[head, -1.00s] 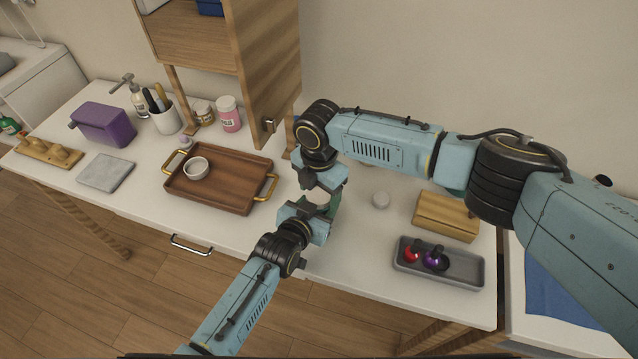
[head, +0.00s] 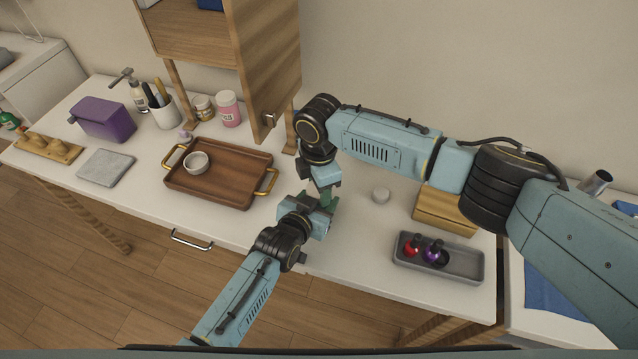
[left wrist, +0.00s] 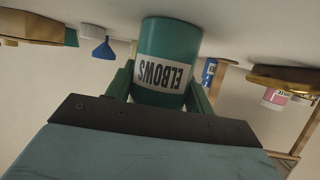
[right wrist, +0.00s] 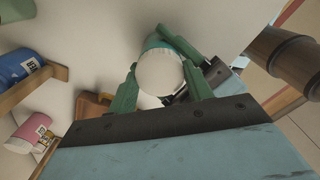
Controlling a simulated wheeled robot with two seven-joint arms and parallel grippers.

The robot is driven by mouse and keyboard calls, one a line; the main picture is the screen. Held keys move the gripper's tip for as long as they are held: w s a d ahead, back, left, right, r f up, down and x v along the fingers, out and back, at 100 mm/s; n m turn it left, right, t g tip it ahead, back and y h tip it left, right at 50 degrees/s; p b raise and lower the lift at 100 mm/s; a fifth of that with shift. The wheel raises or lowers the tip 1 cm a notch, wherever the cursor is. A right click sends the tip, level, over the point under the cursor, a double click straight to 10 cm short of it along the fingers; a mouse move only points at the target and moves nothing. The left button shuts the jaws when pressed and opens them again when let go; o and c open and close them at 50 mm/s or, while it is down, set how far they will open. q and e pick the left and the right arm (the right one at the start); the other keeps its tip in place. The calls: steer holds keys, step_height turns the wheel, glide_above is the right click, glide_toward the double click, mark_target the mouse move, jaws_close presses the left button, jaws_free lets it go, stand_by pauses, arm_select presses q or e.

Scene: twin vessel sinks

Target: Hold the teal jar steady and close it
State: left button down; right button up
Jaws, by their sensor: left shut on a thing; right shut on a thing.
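The teal jar (left wrist: 165,45) stands upright, its white label reading "ELBOWS" upside down in the left wrist view. My left gripper (head: 312,212) is shut around the jar's side. My right gripper (head: 325,182) is above it, pointing down, shut on a round white lid (right wrist: 160,74). In the right wrist view the lid lies between the green fingers, over the jar's top, with the teal wall (right wrist: 153,42) showing beside it. I cannot tell whether the lid is fully seated. In the head view the arms mostly hide jar and lid.
A small white round object (head: 381,195) sits right of the grippers. A wooden box (head: 445,213) and a grey tray (head: 464,265) with red and purple bottles are farther right. A brown tray (head: 235,190) with a white bowl is left. The front counter between the trays has bare room.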

steer(key=shift+m, duration=0.8)
steer(key=o, duration=1.1)
steer(key=shift+r, duration=2.3)
steer(key=o, duration=0.5)
steer(key=shift+o, duration=0.2)
